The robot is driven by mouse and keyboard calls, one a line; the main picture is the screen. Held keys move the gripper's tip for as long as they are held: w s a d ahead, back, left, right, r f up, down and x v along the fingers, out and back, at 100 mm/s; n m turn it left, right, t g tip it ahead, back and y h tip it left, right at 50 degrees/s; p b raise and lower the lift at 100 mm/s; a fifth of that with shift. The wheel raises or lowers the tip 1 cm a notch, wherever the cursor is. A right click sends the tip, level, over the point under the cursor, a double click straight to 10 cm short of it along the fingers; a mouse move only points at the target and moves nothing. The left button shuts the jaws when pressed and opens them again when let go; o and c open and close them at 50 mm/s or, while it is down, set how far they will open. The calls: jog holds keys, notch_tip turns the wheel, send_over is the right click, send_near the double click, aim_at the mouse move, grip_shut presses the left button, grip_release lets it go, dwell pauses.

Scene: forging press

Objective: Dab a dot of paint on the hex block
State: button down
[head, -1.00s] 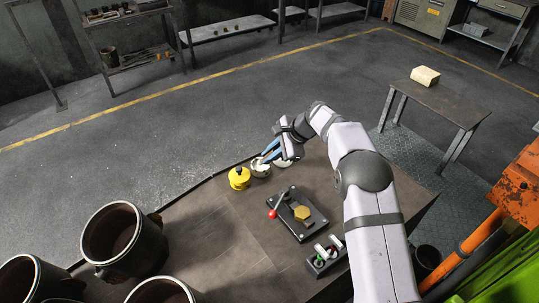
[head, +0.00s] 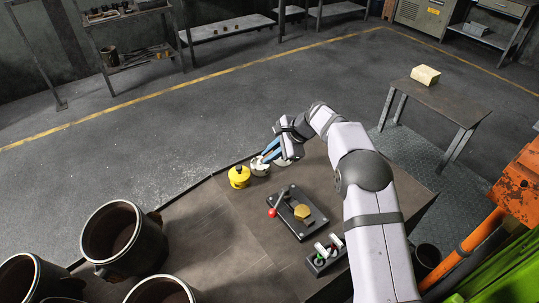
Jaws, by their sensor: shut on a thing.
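The hex block (head: 301,211) is brass-coloured and sits on a black fixture plate (head: 309,228) on the table. A lever with a red knob (head: 272,213) stands at the plate's left. My gripper (head: 265,157), with blue fingers, is beyond the fixture, close above a small pale cup (head: 260,170) and beside a white dish (head: 282,162). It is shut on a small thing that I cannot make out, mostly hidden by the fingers. Whether that thing touches the cup is not clear.
A yellow pot with a black knob (head: 239,177) stands left of the cup. A small dark rack (head: 320,266) with white, red and green pieces is nearer than the fixture. Large dark pots (head: 122,240) stand at left. The table between is clear.

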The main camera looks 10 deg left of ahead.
jog(key=shift+r+p, duration=2.95)
jog(key=shift+r, duration=0.55)
jog(key=shift+d+f, duration=0.1)
jog(key=s+d+n+g, duration=0.2)
jog(key=s+d+n, duration=0.2)
jog(key=d, duration=0.5)
jog(key=s+d+n+g+h+b, duration=0.1)
jog(key=s+d+n+g, duration=0.1)
jog(key=s+d, duration=0.5)
jog(key=s+d+f+n+g, duration=0.1)
jog(key=s+d+n, duration=0.4)
jog(key=d, duration=0.7)
jog(key=shift+s+d+n+g+h+b, duration=0.15)
jog(key=shift+s+n+g+h+b, duration=0.15)
jog(key=shift+s+g, duration=0.45)
